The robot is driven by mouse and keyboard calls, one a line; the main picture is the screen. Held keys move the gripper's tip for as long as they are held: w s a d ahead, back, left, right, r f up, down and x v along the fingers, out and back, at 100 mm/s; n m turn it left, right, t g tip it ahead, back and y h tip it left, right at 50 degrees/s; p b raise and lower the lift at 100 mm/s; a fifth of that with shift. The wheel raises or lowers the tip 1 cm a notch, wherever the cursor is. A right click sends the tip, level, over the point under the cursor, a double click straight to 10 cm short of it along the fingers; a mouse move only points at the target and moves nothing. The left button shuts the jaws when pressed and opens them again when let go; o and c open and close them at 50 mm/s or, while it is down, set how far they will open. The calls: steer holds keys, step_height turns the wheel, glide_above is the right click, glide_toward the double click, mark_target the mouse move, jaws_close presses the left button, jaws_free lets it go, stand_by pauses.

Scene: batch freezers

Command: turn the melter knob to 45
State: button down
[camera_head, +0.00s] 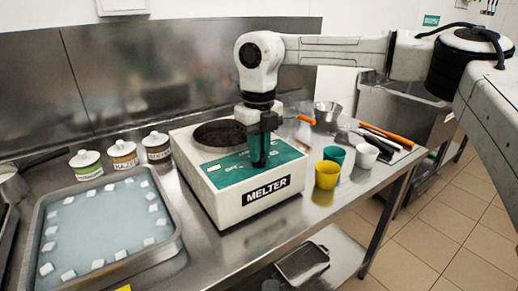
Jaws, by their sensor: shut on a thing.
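The melter (199,189) is a white box on the steel counter, with a green top panel (230,172) and a black "MELTER" label on its front. A dark round pot opening (222,131) is at its back left. My gripper (259,160) points down at the green panel, with its fingers over the right part of it. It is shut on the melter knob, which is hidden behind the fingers. The knob's pointer and the dial marks near it cannot be read.
A tray of white cubes (173,240) lies left of the melter, with several lidded jars (124,154) behind it. A yellow cup (327,175), a teal cup (337,155) and a white cup (366,154) stand to the right. A steel pot (328,113) and orange-handled tools are behind them.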

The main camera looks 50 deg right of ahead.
steer(key=m+b, duration=0.1)
steer(key=m, duration=1)
steer(key=shift+b, duration=0.3)
steer(key=shift+m+b, duration=0.3)
steer(key=shift+m, duration=1.3)
steer(key=shift+r, duration=0.1)
steer(key=c, duration=1.1)
jaws_free()
step_height(320, 180, up, 11)
steer(key=shift+f+p, duration=0.15)
steer(key=shift+p, duration=0.2)
steer(key=shift+w+a, duration=0.1)
